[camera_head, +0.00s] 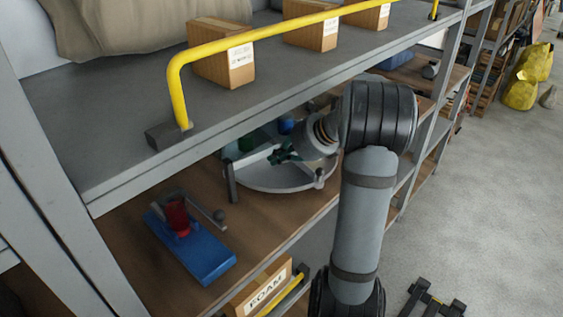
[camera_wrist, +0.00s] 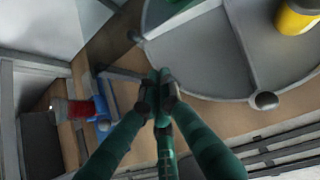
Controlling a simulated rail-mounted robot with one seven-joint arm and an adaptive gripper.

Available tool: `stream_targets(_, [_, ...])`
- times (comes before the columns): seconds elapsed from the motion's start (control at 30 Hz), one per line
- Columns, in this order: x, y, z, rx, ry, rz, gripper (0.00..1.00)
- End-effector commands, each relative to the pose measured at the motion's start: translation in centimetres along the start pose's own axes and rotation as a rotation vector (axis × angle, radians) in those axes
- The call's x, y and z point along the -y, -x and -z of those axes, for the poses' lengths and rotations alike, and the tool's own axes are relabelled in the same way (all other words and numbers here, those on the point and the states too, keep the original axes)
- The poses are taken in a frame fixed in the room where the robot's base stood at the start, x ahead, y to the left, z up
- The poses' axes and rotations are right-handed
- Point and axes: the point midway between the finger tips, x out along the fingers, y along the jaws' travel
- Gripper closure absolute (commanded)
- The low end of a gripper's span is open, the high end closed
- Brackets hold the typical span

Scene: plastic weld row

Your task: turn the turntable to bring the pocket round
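The turntable (camera_head: 275,184) is a round grey tray with raised dividers on the brown lower shelf. It also fills the upper right of the wrist view (camera_wrist: 200,55), where a yellow cylinder (camera_wrist: 297,18) stands in one pocket. A round knob shows on its rim in the head view (camera_head: 319,174) and in the wrist view (camera_wrist: 265,100). Green (camera_head: 247,142) and blue (camera_head: 286,125) items show toward its back. My gripper (camera_wrist: 160,90) has dark green fingers with their tips together, just outside the rim. I see nothing held. Whether it touches the rim is unclear.
A blue-based fixture (camera_head: 205,252) with a red part and a lever stands left on the same shelf. A dark post (camera_head: 230,182) rises by the turntable's left edge. The upper shelf (camera_head: 130,160) with its yellow rail (camera_head: 260,34) overhangs. A FOAM box (camera_head: 262,290) sits below.

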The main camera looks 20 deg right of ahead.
Motion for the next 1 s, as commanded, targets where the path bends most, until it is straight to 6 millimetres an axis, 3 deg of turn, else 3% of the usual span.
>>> stream_targets(0.17, [2.5,0.3,2.0,0.040,0.180,-0.041,1.00])
stream_targets(0.47, [9.5,2.9,7.8,0.273,0.792,-0.042,1.00])
stream_targets(0.67, [12.9,5.4,11.7,0.431,1.138,0.080,1.00])
stream_targets(1.0, [17.0,10.4,18.0,0.608,1.605,0.472,1.00])
